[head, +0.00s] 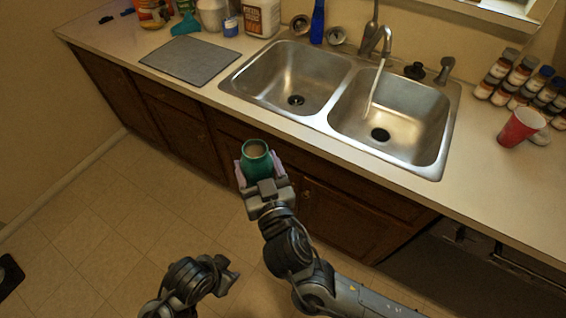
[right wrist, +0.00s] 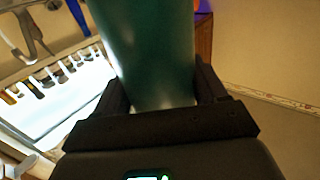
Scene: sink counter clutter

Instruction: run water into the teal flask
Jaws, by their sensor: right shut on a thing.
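The teal flask (head: 256,168) is upright in my right gripper (head: 261,178), in front of the counter edge and below left of the sink. Its round mouth faces up and shows a pale inside. In the right wrist view the flask (right wrist: 150,55) stands between both fingers, which are shut on it. The faucet (head: 376,42) runs a thin stream of water (head: 374,90) into the right basin (head: 400,112), apart from the flask. My left gripper (head: 226,276) is low at the bottom, away from the counter; its jaws are unclear.
The left basin (head: 285,78) is empty. A grey mat (head: 190,62) lies left of the sink, with bottles and jars behind it. A blue bottle (head: 317,22) stands behind the sink.

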